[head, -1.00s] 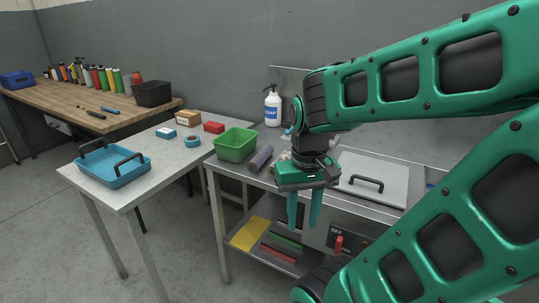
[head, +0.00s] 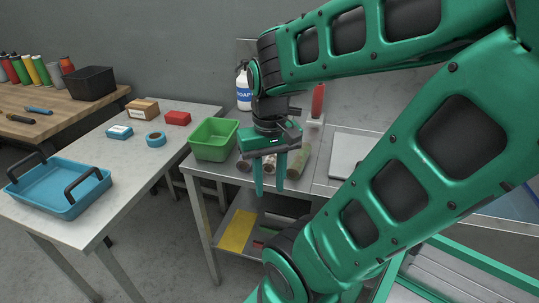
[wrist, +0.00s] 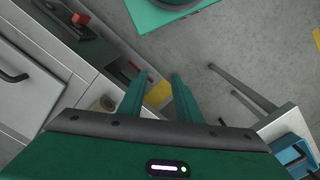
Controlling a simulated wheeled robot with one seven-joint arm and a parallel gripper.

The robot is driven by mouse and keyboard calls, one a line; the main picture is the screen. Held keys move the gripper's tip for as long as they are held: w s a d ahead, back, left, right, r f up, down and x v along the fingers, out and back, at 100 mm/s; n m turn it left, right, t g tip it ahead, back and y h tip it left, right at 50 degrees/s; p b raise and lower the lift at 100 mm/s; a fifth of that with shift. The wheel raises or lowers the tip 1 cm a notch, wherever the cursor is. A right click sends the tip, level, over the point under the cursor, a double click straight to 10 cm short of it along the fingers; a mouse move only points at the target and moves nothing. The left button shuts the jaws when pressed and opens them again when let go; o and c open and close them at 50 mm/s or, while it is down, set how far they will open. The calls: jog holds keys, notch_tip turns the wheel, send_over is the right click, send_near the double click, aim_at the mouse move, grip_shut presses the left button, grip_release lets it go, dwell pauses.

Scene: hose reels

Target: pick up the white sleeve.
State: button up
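Several roll-shaped pieces lie on the metal counter (head: 205,172) beside the green bin. A pale, whitish roll (head: 270,167) shows partly behind my gripper; it may be the white sleeve, but most of it is hidden. A greyish roll (head: 245,164) lies to its left and a tan-olive roll (head: 299,160) to its right. My gripper (head: 269,190) points down with its fingers apart and empty, appearing in front of the counter's front edge. In the wrist view my gripper (wrist: 156,82) has only floor and shelf beyond its fingers, and a tan round end (wrist: 105,103) shows at left.
The green bin (head: 214,142) and soap bottle (head: 243,88) stand left of and behind the rolls. A red-handled tool (head: 317,103) stands behind. A side table with a blue tray (head: 60,196) is at left. Yellow sheet (head: 237,230) lies on the lower shelf.

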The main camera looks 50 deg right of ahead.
jog(key=shift+o, duration=1.2)
jog(key=o, duration=0.4)
jog(key=shift+s+d+r+m, duration=0.15)
jog(key=shift+d+r+m, duration=0.15)
jog(key=shift+d+r, duration=0.3)
jog(key=shift+o, duration=0.2)
jog(key=w+d+m, duration=0.2)
jog(key=w+d, duration=0.2)
jog(key=d, duration=0.1)
jog(key=w+d+r+m, duration=0.1)
jog(key=w+d+m, duration=0.1)
jog(key=w+d, duration=0.3)
jog(key=w+d+m, duration=0.2)
jog(key=w+d, duration=0.2)
jog(key=d, duration=0.2)
jog(key=shift+w+d+r, duration=0.2)
jog(key=shift+r, duration=0.05)
jog(key=shift+s+f, duration=0.1)
jog(key=shift+f, duration=5.1)
